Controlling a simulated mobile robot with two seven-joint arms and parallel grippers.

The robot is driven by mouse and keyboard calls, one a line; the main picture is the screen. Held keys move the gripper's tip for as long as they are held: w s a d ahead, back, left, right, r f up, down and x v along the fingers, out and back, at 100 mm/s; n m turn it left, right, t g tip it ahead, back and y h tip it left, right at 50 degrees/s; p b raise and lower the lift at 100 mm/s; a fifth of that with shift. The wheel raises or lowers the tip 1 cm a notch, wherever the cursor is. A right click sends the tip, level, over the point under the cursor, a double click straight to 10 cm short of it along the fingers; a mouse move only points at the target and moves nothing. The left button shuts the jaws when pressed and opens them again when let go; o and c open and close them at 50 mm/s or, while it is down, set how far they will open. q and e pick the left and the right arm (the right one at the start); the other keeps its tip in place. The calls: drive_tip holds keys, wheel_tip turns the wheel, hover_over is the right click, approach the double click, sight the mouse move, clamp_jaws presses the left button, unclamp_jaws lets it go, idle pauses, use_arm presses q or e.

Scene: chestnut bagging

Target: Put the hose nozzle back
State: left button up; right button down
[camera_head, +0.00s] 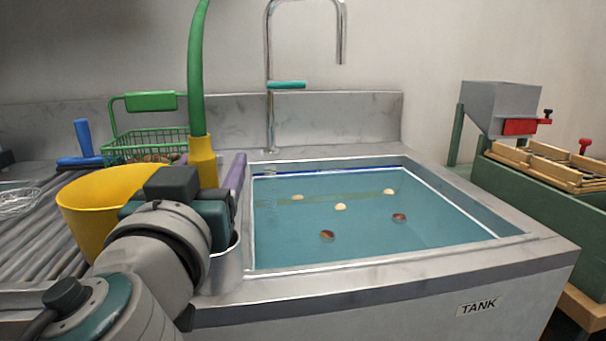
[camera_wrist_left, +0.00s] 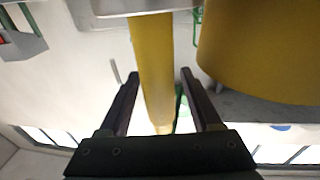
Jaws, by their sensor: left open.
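The yellow hose nozzle (camera_head: 203,160) stands upright with the green hose (camera_head: 196,70) rising from its top. A metal cup (camera_head: 228,268) is below it at the tank's near left corner. My left gripper (camera_head: 190,205) is at the nozzle and hides its lower part in the head view. In the left wrist view the nozzle (camera_wrist_left: 154,60) runs between the two open fingers of my left gripper (camera_wrist_left: 160,75), with a gap on each side. There its end meets a metal edge (camera_wrist_left: 140,7); how deep it sits cannot be told. My right gripper is not in view.
A yellow bucket (camera_head: 90,215) stands just left of my left gripper and also fills the upper right of the left wrist view (camera_wrist_left: 265,50). A purple handle (camera_head: 237,172) rises beside the nozzle. The water tank (camera_head: 400,285), with several floating chestnuts, and a tall faucet (camera_head: 269,100) are to the right.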

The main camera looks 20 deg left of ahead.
use_arm(q)
drive_tip(key=b+v, duration=0.5)
drive_tip(key=v, duration=0.6)
drive_tip(key=s+a+f+g+h, duration=0.1)
drive_tip(key=s+a+f+g, duration=0.25)
drive_tip(key=f, duration=0.25)
drive_tip(key=s+a+f+g, duration=0.2)
drive_tip(key=f+g, duration=0.2)
drive_tip(key=f, duration=0.2)
drive_tip(key=s+d+f+m+g+h, duration=0.6)
drive_tip(key=s+d+f+h, duration=0.1)
drive_tip(key=s+f, duration=0.1)
drive_tip(key=shift+m, duration=0.4)
drive_tip(key=shift+s, duration=0.15)
